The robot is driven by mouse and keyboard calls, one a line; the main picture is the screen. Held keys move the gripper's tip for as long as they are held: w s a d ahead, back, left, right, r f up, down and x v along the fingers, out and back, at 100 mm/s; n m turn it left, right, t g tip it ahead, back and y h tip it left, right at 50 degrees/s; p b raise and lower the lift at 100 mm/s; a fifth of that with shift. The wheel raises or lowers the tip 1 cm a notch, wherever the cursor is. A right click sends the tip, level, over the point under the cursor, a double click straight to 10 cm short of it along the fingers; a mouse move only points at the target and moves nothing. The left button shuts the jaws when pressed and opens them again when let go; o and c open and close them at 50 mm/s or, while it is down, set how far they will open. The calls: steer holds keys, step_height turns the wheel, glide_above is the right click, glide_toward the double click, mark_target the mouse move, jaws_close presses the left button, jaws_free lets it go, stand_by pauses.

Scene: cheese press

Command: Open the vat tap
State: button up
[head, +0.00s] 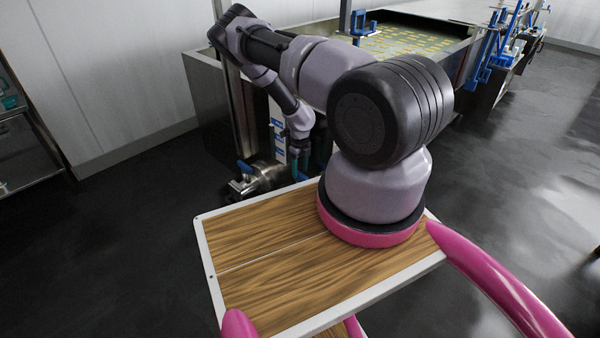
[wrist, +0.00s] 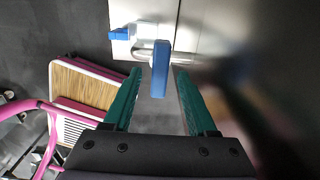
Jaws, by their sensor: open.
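The vat (head: 212,100) is a large metal tank at the back, with pale liquid and yellow pieces inside. A metal tap fitting (head: 262,180) with a blue lever (head: 244,167) sits low at its front, left of my gripper (head: 301,166) in the head view. My gripper has teal fingers and is open and empty. In the wrist view a blue lever (wrist: 160,76) on a bent metal stem (wrist: 143,53) lies between the fingertips of my gripper (wrist: 158,73). No contact shows, and its depth relative to the fingertips is unclear. I cannot tell whether both views show the same lever.
A white panel (wrist: 188,22) with another blue piece (wrist: 119,34) lies beyond the fingers. Blue frames (head: 492,50) stand along the vat's right end. A metal shelf (head: 25,150) is at the far left. Dark floor (head: 120,240) is clear left of my wooden top.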

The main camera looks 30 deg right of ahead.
steer(key=shift+f, duration=0.75)
jaws_close()
